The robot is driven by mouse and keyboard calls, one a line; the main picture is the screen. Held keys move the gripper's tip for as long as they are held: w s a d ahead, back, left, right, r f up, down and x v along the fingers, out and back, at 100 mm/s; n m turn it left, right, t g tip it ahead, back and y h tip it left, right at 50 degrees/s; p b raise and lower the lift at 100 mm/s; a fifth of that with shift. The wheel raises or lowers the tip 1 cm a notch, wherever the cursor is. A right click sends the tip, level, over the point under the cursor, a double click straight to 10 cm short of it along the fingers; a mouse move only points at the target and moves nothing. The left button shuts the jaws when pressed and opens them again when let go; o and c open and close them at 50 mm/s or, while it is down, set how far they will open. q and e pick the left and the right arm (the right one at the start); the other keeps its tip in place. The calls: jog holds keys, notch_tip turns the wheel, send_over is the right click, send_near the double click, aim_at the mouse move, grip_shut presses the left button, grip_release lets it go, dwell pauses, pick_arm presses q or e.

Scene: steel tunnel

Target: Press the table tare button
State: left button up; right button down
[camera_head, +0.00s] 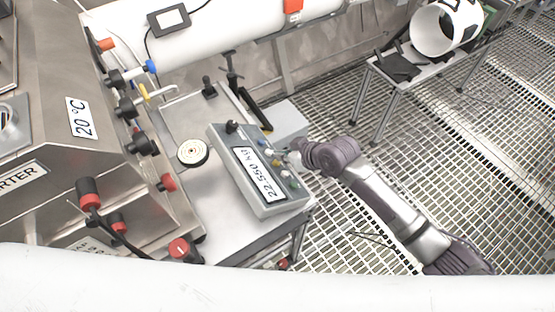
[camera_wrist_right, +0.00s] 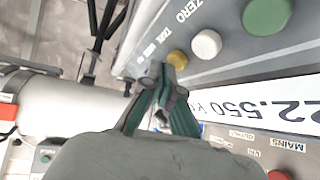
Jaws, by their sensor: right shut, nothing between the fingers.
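A grey control box (camera_head: 258,170) with a slanted face stands on the steel table (camera_head: 225,205). Its display (camera_head: 258,175) reads 22.550 kg, and a row of coloured buttons runs along its right side. In the right wrist view a yellow button (camera_wrist_right: 178,60) sits beside small lettering that looks like TARE; a white button (camera_wrist_right: 206,43) is beside ZERO. My right gripper (camera_head: 293,150) is shut and empty at the box's right edge. In the wrist view its fingertips (camera_wrist_right: 162,80) appear close to the yellow button; contact cannot be told. My left gripper is not in view.
A steel cabinet (camera_head: 110,190) with red and black knobs stands left of the box. A round dial (camera_head: 192,153) lies between them. A side table (camera_head: 400,78) carries a white cylinder (camera_head: 437,30) at the upper right. The grated floor (camera_head: 340,205) is mostly clear.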

jog(key=shift+s+a+f, duration=0.15)
jog(key=shift+f, duration=0.2)
jog(key=shift+r, duration=0.15)
jog(key=shift+d+r+p, duration=0.2)
jog(key=shift+r+p, duration=0.05)
jog(key=shift+p, duration=0.15)
jog(key=shift+w+d+r+p, duration=0.2)
jog(key=shift+w+r+p, duration=0.15)
jog(key=shift+r, duration=0.1)
jog(key=r+p, duration=0.1)
jog(key=w+d+r, duration=0.1)
jog(key=d+r+p, duration=0.1)
jog(key=r, duration=0.1)
jog(key=shift+w+d+p, duration=0.2)
jog(key=shift+w+p, duration=0.1)
jog(key=shift+p, duration=0.05)
dwell(0.5)
